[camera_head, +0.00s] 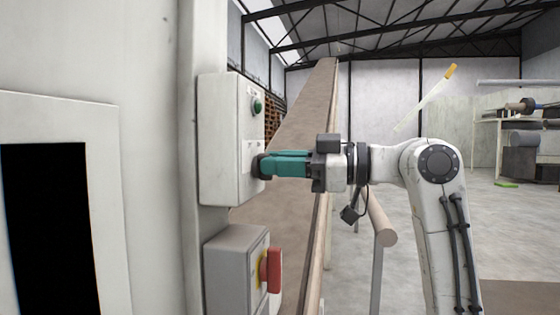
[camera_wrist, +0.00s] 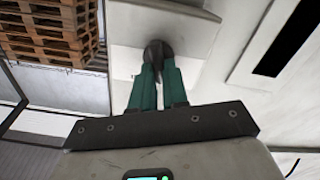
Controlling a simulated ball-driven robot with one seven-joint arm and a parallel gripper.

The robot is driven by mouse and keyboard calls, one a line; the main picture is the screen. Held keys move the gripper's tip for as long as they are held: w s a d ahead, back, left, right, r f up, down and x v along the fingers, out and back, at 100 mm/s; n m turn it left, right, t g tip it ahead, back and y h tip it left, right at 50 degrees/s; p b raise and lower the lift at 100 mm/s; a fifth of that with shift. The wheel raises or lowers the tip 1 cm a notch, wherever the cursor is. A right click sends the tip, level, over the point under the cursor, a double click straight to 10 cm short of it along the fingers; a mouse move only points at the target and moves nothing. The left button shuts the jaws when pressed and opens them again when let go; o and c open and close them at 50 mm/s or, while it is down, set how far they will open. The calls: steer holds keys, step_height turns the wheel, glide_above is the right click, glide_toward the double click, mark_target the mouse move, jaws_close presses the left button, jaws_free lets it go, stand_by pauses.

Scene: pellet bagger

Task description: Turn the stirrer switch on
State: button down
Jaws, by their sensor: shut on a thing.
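The switch box (camera_head: 218,140) is a pale grey box on the side of a light wall or cabinet. A green button (camera_head: 257,106) sits in the upper part of its face. My gripper (camera_head: 262,166) reaches the lower part of that face from the right. Its green fingers are shut on a dark knob, the stirrer switch (camera_wrist: 155,50), seen between the fingertips in the wrist view. The fingers hide much of the knob, and its turned position cannot be told. The box face also shows in the wrist view (camera_wrist: 195,42).
Below is a second grey box (camera_head: 232,270) with a red handle (camera_head: 274,270) on a yellow plate. A brown conveyor belt (camera_head: 300,125) runs behind my gripper. Wooden pallets (camera_wrist: 50,30) are stacked at the upper left of the wrist view. Open floor lies to the right.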

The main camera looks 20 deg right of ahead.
steer(key=shift+w+d+r+m+p, duration=0.15)
steer(key=shift+m+p, duration=1.1)
steer(key=shift+m, duration=1.25)
steer(key=shift+w+d+f+m+p, duration=0.15)
steer(key=shift+m+p, duration=1.1)
steer(key=shift+m, duration=1.25)
steer(key=c, duration=1.1)
jaws_free()
steer(key=shift+c, duration=0.2)
steer(key=b+v, duration=0.3)
steer(key=v, duration=0.7)
steer(key=shift+s+d, duration=0.2)
steer(key=shift+d, duration=0.1)
